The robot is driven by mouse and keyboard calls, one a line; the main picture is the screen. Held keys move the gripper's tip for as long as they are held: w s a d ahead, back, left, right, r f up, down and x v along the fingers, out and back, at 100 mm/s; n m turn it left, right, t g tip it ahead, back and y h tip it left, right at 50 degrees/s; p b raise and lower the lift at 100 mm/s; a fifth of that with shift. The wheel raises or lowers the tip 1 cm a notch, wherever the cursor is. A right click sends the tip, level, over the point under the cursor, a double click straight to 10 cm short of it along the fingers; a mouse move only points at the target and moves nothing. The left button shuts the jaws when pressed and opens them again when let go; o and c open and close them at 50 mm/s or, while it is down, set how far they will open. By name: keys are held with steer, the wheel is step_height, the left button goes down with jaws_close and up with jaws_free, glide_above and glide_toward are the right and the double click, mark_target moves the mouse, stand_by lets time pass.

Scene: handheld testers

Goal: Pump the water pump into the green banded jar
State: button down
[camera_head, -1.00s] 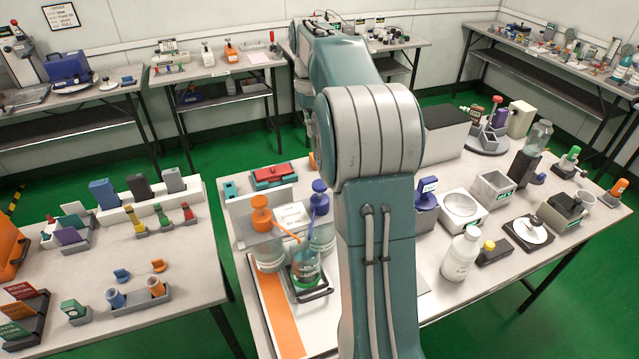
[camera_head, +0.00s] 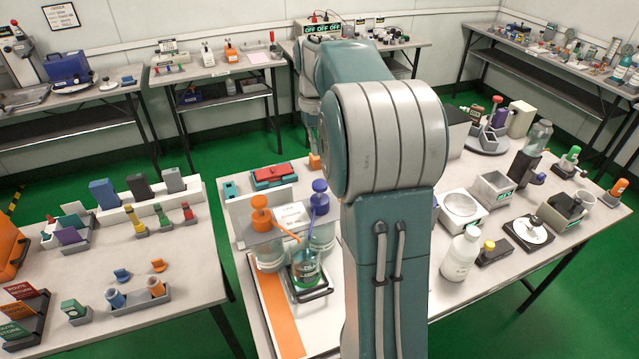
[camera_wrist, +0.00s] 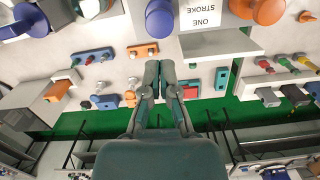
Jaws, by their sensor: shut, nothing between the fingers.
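Two pump bottles stand side by side in the head view, one with an orange head (camera_head: 261,203) and one with a blue head (camera_head: 320,187). I cannot tell from any label which holds water. The clear jar with a green band (camera_head: 307,270) stands in front of them on a dark tray, and both spouts slant towards it. In the wrist view the blue head (camera_wrist: 159,20) and the orange head (camera_wrist: 268,10) show at the top edge. My gripper (camera_wrist: 158,68) is shut and empty there, apart from the blue head. My arm hides the gripper in the head view.
A white card (camera_wrist: 205,14) reading "ONE STROKE" lies between the pump heads. A red and teal box (camera_head: 272,176) sits behind the pumps. A white bottle (camera_head: 461,255) and several instruments stand to the right. An orange strip (camera_head: 277,310) runs along the table's left side.

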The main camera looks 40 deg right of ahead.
mark_target(319, 181)
steer(key=shift+s+a+f, duration=0.1)
steer(key=shift+s+f, duration=0.05)
steer(key=shift+f, duration=1.6)
steer(key=shift+s+f, duration=0.15)
steer(key=shift+f, duration=1.6)
steer(key=shift+f, duration=1.85)
steer(key=w, duration=0.1)
steer(key=w+d+r, duration=0.1)
steer(key=shift+w+r, duration=0.1)
steer(key=shift+w, duration=0.3)
step_height(319, 181, up, 12)
steer(key=w, duration=0.1)
steer(key=shift+d, duration=0.25)
steer(key=shift+w, duration=0.1)
